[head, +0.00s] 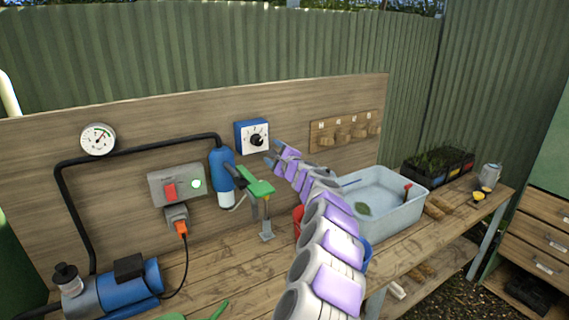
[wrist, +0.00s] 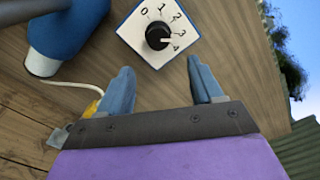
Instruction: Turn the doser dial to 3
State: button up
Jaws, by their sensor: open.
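The doser dial is a black knob (wrist: 158,36) on a white, blue-edged square plate marked 0 to 4 in the wrist view. A pale mark on the knob points to the right side, around 3 and 4; exactly where is hard to tell. In the head view the doser (head: 252,136) is fixed on the wooden backboard. My gripper (wrist: 160,66) is open and empty, its two blue fingers apart and just short of the knob, not touching it. In the head view my gripper (head: 274,154) is just right of and below the doser.
A blue filter bottle (head: 221,176) and black hose are left of the doser. A green-handled valve (head: 258,188) stands below. A row of wooden pegs (head: 345,133) is to the right. A grey basin (head: 412,212) sits on the bench.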

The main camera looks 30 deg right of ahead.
jog(key=s, duration=0.7)
jog(key=shift+b, duration=0.35)
jog(key=shift+s+d+f, duration=0.1)
dwell(0.5)
